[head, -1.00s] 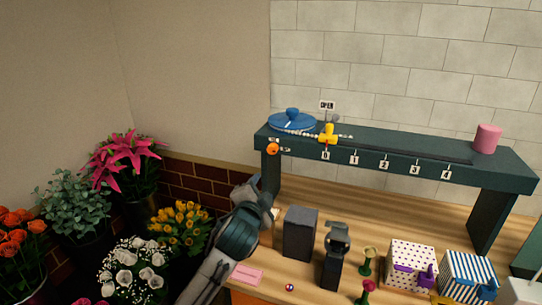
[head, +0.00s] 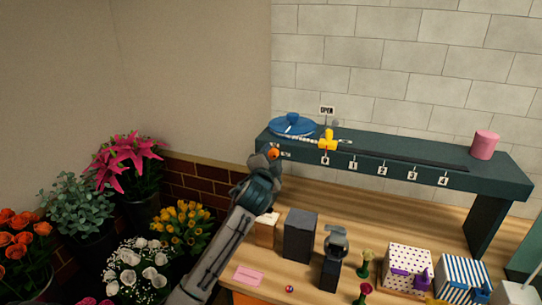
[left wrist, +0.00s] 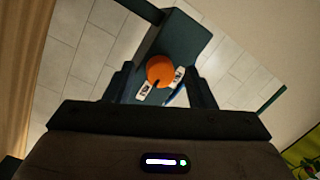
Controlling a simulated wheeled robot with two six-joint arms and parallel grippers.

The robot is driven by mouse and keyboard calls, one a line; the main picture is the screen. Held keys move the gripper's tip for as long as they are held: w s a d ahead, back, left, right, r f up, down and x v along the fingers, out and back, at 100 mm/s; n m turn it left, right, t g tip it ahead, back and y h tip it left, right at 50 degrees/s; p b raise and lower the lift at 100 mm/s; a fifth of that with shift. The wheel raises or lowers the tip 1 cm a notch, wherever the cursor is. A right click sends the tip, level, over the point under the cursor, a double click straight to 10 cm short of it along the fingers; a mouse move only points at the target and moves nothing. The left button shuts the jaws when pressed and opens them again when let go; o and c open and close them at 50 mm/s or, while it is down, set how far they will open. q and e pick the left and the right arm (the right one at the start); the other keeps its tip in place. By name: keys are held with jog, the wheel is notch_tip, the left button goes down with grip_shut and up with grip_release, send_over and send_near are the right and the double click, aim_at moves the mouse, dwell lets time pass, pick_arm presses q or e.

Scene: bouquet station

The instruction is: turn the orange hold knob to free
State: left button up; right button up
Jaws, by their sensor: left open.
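The orange hold knob (head: 273,154) sits on the front face at the left end of the dark green raised shelf (head: 400,166). In the left wrist view the round knob (left wrist: 160,71) has a small dark mark at its lower edge and a white label on either side; the label words are too small to read. My left gripper (head: 270,162) is just in front of the knob. Its fingers (left wrist: 162,88) are open, one on each side of the knob in the picture, with gaps between. I cannot tell how deep they reach. My right gripper is not in view.
On the shelf are a blue lidded disc (head: 291,126), a yellow slider (head: 328,141) by numbered tags, and a pink cylinder (head: 485,145). Below stand a dark grey block (head: 300,236), a dark stand (head: 332,262) and patterned boxes (head: 406,268). Flower buckets crowd the left.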

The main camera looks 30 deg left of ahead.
pick_arm(q)
jog(key=shift+w, duration=0.1)
jog(key=c, duration=1)
jog(key=shift+n, duration=0.4)
jog(key=n, duration=0.3)
jog(key=shift+n+g, duration=0.3)
jog(key=shift+n, duration=0.1)
jog(key=n+h, duration=0.1)
jog(key=n, duration=0.7)
jog(key=shift+a+h, duration=0.1)
jog(key=shift+h, duration=0.3)
jog(key=shift+r+n+h, duration=0.1)
jog(key=shift+n+h, duration=0.2)
jog(key=shift+n, duration=1.5)
